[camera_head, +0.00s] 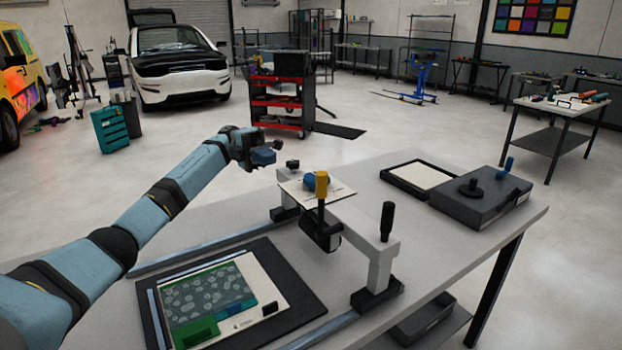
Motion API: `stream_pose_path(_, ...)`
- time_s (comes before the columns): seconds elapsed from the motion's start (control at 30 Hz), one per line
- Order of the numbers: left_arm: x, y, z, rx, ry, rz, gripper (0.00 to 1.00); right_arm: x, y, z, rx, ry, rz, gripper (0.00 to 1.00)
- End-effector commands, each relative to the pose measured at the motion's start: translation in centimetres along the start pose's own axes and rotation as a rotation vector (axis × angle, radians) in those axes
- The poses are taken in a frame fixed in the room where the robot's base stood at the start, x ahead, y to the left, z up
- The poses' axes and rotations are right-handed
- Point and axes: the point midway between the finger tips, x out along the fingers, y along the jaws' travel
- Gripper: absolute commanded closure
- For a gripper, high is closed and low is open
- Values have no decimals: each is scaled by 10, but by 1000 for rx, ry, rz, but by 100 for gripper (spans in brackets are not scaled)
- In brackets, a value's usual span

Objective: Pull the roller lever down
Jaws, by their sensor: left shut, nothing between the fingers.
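A roller gantry (360,232) spans the table on two legs with black feet. A lever with a yellow grip (321,184) on a dark stem stands upright near its middle, above a black roller part (320,232). A second upright handle (387,221), all black, stands on the gantry's right leg; I cannot tell for sure which one is the roller lever. My left gripper (268,153) is shut and empty, raised in the air up and left of the yellow grip, apart from it. My right gripper is not in view.
A dark mat (305,290) with a green patterned sheet (208,298) lies at the table's left front. A black-framed tray (418,176) and a grey box (482,200) with knobs sit at the back right. A red tool cart (280,100) stands beyond the table.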

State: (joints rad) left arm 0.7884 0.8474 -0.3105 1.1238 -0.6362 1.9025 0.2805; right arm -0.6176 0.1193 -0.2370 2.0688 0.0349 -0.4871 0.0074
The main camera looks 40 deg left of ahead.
Motion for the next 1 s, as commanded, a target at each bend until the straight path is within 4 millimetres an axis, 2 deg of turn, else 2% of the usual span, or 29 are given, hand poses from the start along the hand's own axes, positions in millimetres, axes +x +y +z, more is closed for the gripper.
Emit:
stream_pose_path(0.17, 7, 1, 0, -1, 1, -1, 100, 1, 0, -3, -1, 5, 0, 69)
stream_pose_path(0.27, 20, 0, 0, -1, 3, 0, 100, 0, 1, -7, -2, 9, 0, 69)
stream_pose_path(0.7, 110, -1, 0, 1, 3, -1, 100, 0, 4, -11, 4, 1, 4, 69)
stream_pose_path(0.83, 128, 0, 0, 0, 2, -2, 100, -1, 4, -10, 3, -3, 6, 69)
stream_pose_path(1.0, 139, 0, 0, 0, 0, -1, 100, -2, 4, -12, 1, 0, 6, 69)
